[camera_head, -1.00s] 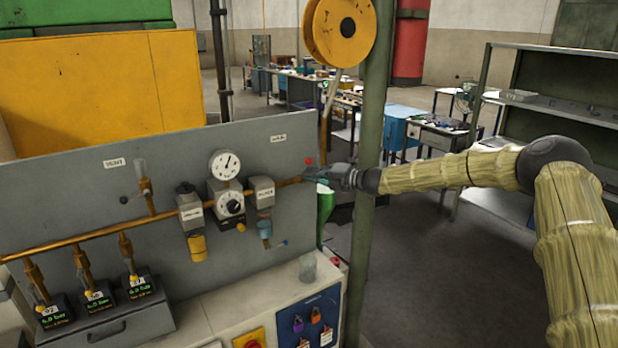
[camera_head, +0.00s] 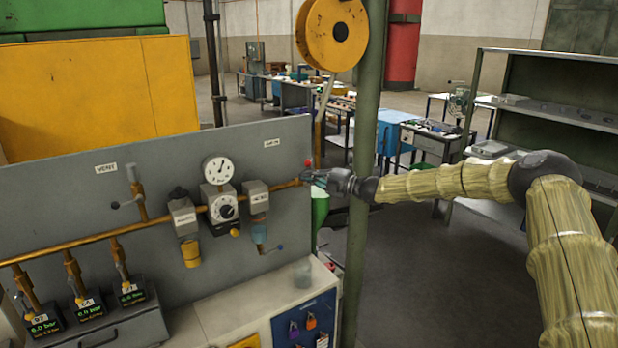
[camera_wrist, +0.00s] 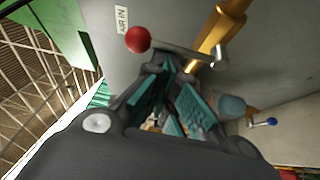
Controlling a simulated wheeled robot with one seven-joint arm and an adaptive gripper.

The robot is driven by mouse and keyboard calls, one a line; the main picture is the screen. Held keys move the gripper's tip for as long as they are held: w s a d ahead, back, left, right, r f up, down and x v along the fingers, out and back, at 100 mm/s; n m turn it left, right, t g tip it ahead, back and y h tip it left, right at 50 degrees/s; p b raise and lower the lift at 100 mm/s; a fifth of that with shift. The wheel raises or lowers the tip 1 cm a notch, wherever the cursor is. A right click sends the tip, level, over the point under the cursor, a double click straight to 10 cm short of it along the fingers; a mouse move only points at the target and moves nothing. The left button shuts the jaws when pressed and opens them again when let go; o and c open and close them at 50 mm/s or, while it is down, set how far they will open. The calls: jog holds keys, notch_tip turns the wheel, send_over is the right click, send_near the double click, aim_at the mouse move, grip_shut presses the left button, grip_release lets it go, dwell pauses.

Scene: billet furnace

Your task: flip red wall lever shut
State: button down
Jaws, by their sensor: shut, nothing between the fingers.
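The red lever's ball knob (camera_head: 308,163) shows at the right end of the brass pipe on the grey panel, under a small label. In the wrist view the red knob (camera_wrist: 138,39) sits at the end of a grey lever arm (camera_wrist: 185,52), which runs to a pivot by the brass pipe. My gripper (camera_head: 310,177) is at the panel's right edge, just below the knob. In the wrist view the gripper's fingers (camera_wrist: 168,85), with teal pads, are shut and empty, close to the lever arm. Whether they touch it I cannot tell.
The panel carries a round gauge (camera_head: 218,168), a regulator dial (camera_head: 224,211) and a blue-handled valve (camera_head: 279,247). A glass jar (camera_head: 302,274) stands on the bench below. A green post (camera_head: 371,100) with a yellow reel (camera_head: 332,32) rises close behind my gripper.

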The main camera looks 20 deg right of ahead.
jog(key=shift+a, duration=0.1)
jog(key=s+d+b, duration=0.4)
jog(key=s, duration=0.4)
jog(key=shift+s+d, duration=0.2)
jog(key=shift+s, duration=0.05)
